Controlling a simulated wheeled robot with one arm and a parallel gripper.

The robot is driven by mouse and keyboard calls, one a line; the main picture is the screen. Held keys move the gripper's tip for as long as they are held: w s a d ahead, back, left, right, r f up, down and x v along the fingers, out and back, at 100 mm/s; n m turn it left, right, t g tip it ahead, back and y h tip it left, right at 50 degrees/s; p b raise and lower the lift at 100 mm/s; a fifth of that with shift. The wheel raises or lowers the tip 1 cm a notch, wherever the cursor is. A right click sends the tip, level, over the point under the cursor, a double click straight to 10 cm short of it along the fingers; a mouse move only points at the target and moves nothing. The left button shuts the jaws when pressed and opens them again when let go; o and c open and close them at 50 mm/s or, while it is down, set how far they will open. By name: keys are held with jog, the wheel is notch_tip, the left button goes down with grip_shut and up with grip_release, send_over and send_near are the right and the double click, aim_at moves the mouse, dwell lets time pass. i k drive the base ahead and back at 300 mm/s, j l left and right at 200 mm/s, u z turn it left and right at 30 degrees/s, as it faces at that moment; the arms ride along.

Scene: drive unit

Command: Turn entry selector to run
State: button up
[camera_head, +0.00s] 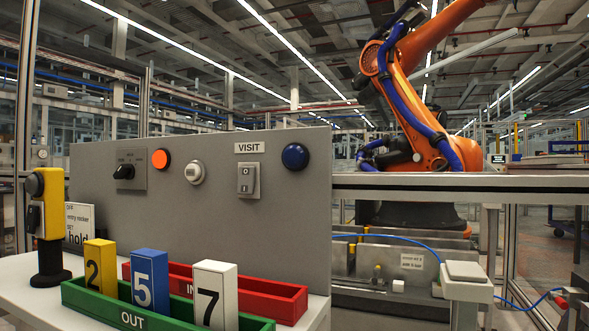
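The entry selector appears to be the black rotary knob (124,172) on a small grey plate at the left of the upright grey panel (210,215). The knob's handle looks roughly level, and the small lettering above it is too small to read, so I cannot tell its setting. An orange button (160,159) and a white round fitting (195,172) sit to its right. Farther right are a rocker switch (248,181) under a VISIT label and a dark blue button (295,156). My gripper is not in view.
In front of the panel stand a green OUT tray (80,296) with blocks 2, 5 and 7, a red tray (284,301), a hold sign (79,222) and a yellow-black device (51,225). An orange robot arm (418,110) stands behind. Space before the knob looks clear.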

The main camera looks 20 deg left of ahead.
aim_at(127, 171)
jog(key=j+z, duration=0.3)
jog(key=j, duration=0.15)
jog(key=k+j+z, duration=0.15)
jog(key=j+z, duration=0.15)
jog(key=j, duration=0.15)
jog(key=k+j+z, duration=0.15)
jog(key=j+z, duration=0.15)
jog(key=j, duration=0.15)
jog(key=k+j+z, duration=0.45)
jog(key=j+z, duration=0.15)
jog(key=k+j+z, duration=0.3)
jog(key=i+j, duration=0.05)
jog(key=j, duration=0.05)
